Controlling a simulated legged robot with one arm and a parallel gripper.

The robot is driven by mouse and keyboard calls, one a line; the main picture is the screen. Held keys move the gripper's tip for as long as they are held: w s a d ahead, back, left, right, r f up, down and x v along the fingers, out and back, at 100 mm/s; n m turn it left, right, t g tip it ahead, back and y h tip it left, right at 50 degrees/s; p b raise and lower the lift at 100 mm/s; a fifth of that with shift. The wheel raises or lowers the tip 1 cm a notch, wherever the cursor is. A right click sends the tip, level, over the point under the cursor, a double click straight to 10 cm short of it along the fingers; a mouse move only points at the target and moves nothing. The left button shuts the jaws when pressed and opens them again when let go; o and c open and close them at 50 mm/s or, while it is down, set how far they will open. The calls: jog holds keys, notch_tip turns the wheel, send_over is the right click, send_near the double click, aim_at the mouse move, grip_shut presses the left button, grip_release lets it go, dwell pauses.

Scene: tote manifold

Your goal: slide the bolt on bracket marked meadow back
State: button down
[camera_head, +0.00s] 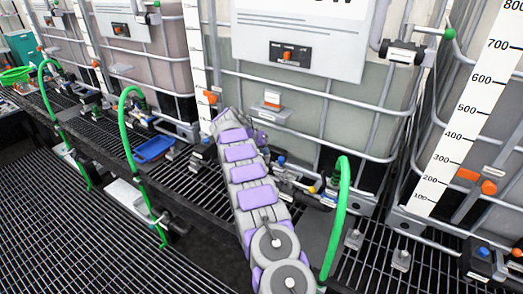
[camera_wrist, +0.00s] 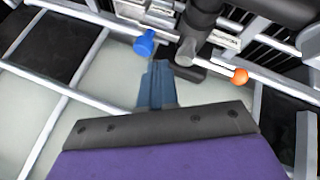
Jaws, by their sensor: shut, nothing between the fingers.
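I cannot read the word meadow on any label, so I cannot tell which bracket bears it. In the wrist view my gripper (camera_wrist: 157,70) is shut and empty, its blue-grey fingers pointing up the picture. A blue knob (camera_wrist: 145,43) is just left of the fingertips. A dark cylindrical fitting with a grey end (camera_wrist: 186,51) is just right of them. An orange knob (camera_wrist: 240,76) is further right. I cannot tell whether the fingers touch anything. In the head view my arm reaches up to the tote's front, and the fingers cannot be made out.
A grey caged tote (camera_head: 330,125) stands behind my arm. A green hose (camera_head: 343,215) arches close to the arm's right. A white level scale (camera_head: 478,100) stands at right. Pipes and cage bars crowd the fittings.

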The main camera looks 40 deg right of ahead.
aim_at(281, 160)
jog(key=x, duration=0.6)
jog(key=shift+d+f+b, duration=0.2)
jog(key=shift+f+b, duration=0.05)
jog(key=shift+b, duration=0.05)
jog(key=shift+d+f, duration=0.1)
jog(key=shift+s+d+b, duration=0.25)
jog(key=shift+s+b, duration=0.3)
jog(key=shift+s, duration=0.1)
jog(key=shift+s+d+b, duration=0.3)
jog(key=shift+s+b, duration=0.3)
jog(key=shift+s, duration=0.05)
jog(key=shift+s+d+b, duration=0.25)
jog(key=shift+s+b, duration=0.3)
jog(key=shift+s, duration=0.1)
